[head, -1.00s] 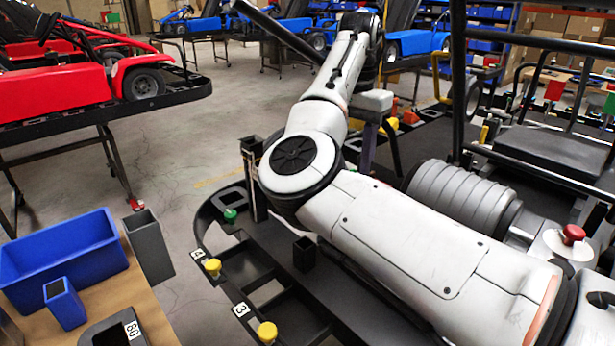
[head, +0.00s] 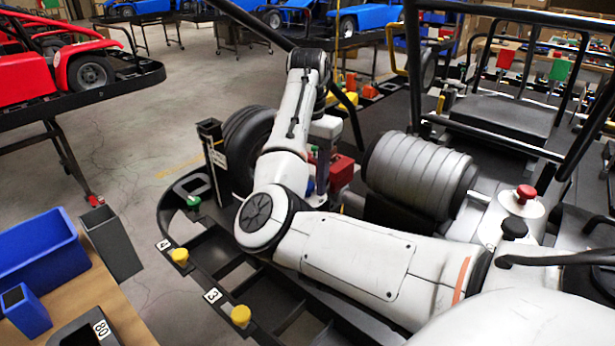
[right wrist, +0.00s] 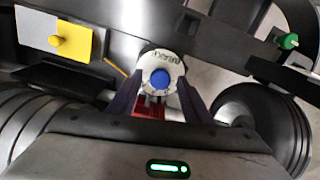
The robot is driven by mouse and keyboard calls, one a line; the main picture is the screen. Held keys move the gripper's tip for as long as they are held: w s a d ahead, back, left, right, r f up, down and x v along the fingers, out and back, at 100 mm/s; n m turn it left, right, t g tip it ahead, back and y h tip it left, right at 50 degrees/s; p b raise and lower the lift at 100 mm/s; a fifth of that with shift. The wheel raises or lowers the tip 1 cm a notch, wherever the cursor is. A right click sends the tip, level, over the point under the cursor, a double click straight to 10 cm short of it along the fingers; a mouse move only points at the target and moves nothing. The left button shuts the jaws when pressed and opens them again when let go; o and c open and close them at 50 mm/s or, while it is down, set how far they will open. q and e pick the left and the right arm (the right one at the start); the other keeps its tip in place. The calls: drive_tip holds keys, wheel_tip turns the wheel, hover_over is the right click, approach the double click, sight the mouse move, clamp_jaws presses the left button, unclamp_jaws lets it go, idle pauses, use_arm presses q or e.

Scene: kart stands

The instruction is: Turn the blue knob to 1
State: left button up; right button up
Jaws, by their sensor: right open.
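The blue knob (right wrist: 160,80) shows in the right wrist view as a round blue cap in the middle of a white round plate (right wrist: 163,62) with dark lettering, too blurred to read. My right gripper (right wrist: 160,92) is open, with one dark finger on each side of the knob and plate. I cannot tell whether the fingers touch them. In the head view my right gripper (head: 324,160) points down beyond my forearm, which hides part of it. A small blue patch (head: 309,187) shows beside it, perhaps the knob. My left gripper is not in view.
A red block (head: 341,172) and a black tyre (head: 246,145) are close to the right gripper. Yellow knobs (head: 180,256) and a green knob (head: 193,201) line the kart's frame. A red button (head: 526,192) is at right. A blue bin (head: 38,252) stands on the left table.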

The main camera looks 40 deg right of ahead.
drive_tip(key=c, duration=1.1)
drive_tip(key=shift+o, duration=0.2)
drive_tip(key=shift+n, duration=0.4)
drive_tip(key=n, duration=0.3)
drive_tip(key=shift+n, duration=0.3)
drive_tip(key=n, duration=0.3)
drive_tip(key=shift+n, duration=0.4)
drive_tip(key=n, duration=0.4)
drive_tip(key=shift+n, duration=1.7)
